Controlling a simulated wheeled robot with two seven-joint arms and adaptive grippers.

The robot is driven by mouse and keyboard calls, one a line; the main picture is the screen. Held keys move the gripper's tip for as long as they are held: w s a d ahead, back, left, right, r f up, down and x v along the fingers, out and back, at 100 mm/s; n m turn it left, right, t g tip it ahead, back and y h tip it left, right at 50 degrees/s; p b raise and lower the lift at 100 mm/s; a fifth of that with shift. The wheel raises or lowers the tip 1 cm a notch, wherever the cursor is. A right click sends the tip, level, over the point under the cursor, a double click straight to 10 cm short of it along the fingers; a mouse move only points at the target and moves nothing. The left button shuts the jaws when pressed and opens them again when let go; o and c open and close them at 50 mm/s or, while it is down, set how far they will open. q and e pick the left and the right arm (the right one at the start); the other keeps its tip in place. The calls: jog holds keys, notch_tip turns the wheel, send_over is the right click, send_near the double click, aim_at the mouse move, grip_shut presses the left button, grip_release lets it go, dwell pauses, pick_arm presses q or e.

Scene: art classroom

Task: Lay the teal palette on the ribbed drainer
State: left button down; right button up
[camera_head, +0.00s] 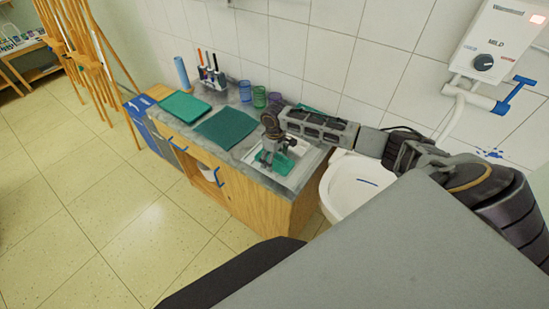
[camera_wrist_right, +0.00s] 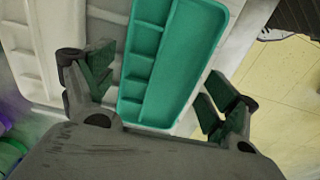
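The teal palette (camera_head: 283,165) lies on a white palette or tray (camera_head: 304,151) at the right end of the counter. In the right wrist view the teal palette (camera_wrist_right: 180,50) shows a row of small wells beside one long well. My right gripper (camera_head: 270,152) is over it, pointing down. In the wrist view its fingers (camera_wrist_right: 158,75) are spread on either side of the palette's near end, with gaps, so it is open and empty. A dark teal flat mat (camera_head: 226,128) left of the gripper may be the ribbed drainer; I cannot make out ribs. My left gripper is not in view.
A lighter teal flat block (camera_head: 180,107), a pen holder (camera_head: 211,79), a blue cylinder (camera_head: 181,72) and several cups (camera_head: 259,97) stand along the counter. A white sink (camera_head: 352,187) adjoins its right end. A white water heater (camera_head: 490,45) hangs above.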

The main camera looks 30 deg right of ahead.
aim_at(274, 162)
jog(key=shift+r, duration=0.2)
dwell(0.3)
notch_tip(274, 162, up, 12)
jog(key=b, duration=0.1)
dwell(0.6)
jog(key=shift+f, duration=0.1)
dwell(0.3)
